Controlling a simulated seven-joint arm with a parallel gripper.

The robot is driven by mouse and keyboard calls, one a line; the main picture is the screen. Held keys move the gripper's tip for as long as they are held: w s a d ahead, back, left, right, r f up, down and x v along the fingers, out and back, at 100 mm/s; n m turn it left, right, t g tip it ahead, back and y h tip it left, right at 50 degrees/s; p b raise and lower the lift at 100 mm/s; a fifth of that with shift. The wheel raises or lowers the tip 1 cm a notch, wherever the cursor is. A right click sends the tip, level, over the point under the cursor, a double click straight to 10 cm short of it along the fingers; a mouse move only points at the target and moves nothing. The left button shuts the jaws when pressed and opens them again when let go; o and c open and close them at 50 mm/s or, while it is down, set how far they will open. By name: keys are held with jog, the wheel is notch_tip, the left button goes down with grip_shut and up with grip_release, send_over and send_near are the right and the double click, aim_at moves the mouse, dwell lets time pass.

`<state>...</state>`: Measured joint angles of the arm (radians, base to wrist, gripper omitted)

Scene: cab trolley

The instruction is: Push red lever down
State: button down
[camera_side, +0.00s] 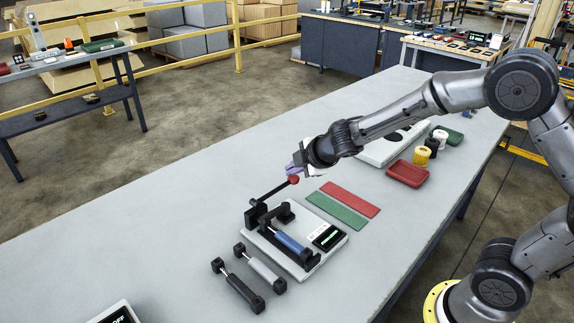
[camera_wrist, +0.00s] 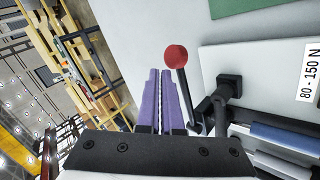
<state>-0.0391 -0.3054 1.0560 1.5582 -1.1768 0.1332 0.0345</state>
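The lever has a red ball knob (camera_side: 293,180) on a black rod (camera_side: 272,191). It slants upward from a black pivot on a pale test fixture (camera_side: 325,220). In the wrist view the red knob (camera_wrist: 176,55) lies just right of the fingertips, with the rod running down from it. My gripper (camera_side: 296,166) has purple fingers and is right above the knob in the side view. In the wrist view its fingers (camera_wrist: 165,73) are together with only a thin gap and nothing between them. I cannot tell whether they touch the knob.
A blue cylinder (camera_side: 288,241) is mounted on the fixture beside a small display (camera_side: 328,237). Two loose cylinders, grey (camera_side: 262,268) and black (camera_side: 238,284), lie to its left. Green (camera_side: 337,214) and red (camera_side: 350,199) strips and a red tray (camera_side: 407,173) lie behind.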

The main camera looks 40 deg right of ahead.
jog(key=shift+a+r, duration=0.25)
jog(key=shift+r, duration=0.6)
jog(key=shift+a+r, duration=0.3)
jog(key=shift+r, duration=0.5)
jog(key=shift+a+r, duration=0.25)
jog(key=shift+r, duration=0.6)
jog(key=shift+r, duration=0.1)
jog(key=shift+a+r, duration=0.3)
jog(key=shift+r, duration=0.45)
jog(key=shift+a+r, duration=0.25)
jog(key=shift+r, duration=0.55)
jog(key=shift+a+r, duration=0.3)
jog(key=shift+r, duration=0.45)
jog(key=s+d+r+m+t+h, duration=0.1)
jog(key=s+d+r+m, duration=0.4)
jog(key=s+r, duration=0.6)
jog(key=s+a+f+m+g+y, duration=0.1)
jog(key=s+f+m, duration=0.3)
jog(key=s, duration=0.6)
jog(key=s+a+f+m+g+y, duration=0.1)
jog(key=s+f+m+g, duration=0.2)
jog(key=s+f, duration=0.3)
jog(key=s+m, duration=0.1)
jog(key=s, duration=0.3)
jog(key=shift+s+a, duration=0.25)
jog(key=shift+s, duration=0.15)
